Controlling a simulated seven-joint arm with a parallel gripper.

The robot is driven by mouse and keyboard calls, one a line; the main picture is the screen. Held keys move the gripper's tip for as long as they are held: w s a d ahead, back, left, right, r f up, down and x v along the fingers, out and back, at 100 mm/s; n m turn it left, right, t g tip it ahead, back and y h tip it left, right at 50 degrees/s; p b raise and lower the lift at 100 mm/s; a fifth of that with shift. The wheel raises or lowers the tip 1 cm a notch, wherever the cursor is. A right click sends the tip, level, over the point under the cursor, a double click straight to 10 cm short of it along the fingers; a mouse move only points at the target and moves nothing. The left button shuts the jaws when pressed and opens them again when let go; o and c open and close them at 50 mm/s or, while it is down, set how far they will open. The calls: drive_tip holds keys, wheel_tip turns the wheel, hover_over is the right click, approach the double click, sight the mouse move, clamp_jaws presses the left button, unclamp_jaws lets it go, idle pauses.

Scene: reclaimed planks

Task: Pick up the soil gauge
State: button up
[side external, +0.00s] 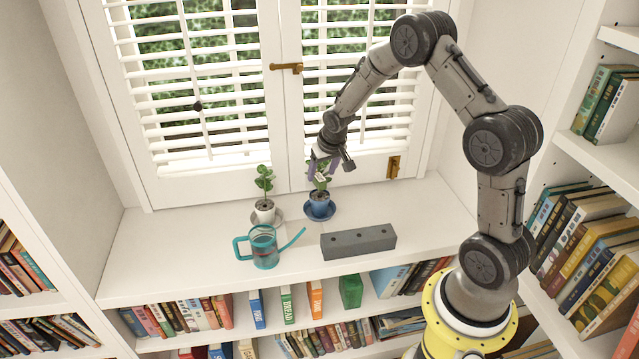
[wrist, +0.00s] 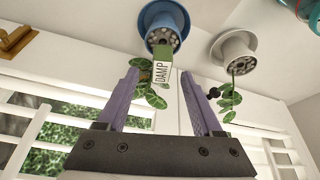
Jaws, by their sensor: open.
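The soil gauge (wrist: 162,82) is a small upright marker with a white face reading "DAMP" and a green top part. It stands in the blue plant pot (wrist: 163,22), among the leaves. In the side view the blue pot (side external: 320,208) sits on a blue saucer on the white ledge, and the gauge is small there and partly hidden by my gripper. My gripper (wrist: 160,78) is open, and its two purple fingers appear on either side of the gauge in the wrist view, with gaps left and right. In the side view my gripper (side external: 322,166) is just above the blue pot.
A white pot (side external: 264,212) with a plant stands left of the blue pot. A teal watering can (side external: 265,250) is in front. A grey block with holes (side external: 358,242) lies to the front right. Shuttered windows (side external: 200,85) are behind. The ledge's left end is clear.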

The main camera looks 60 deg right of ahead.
sight(320, 178)
drive_tip(key=x, duration=0.4)
drive_tip(key=shift+a, duration=0.1)
clamp_jaws()
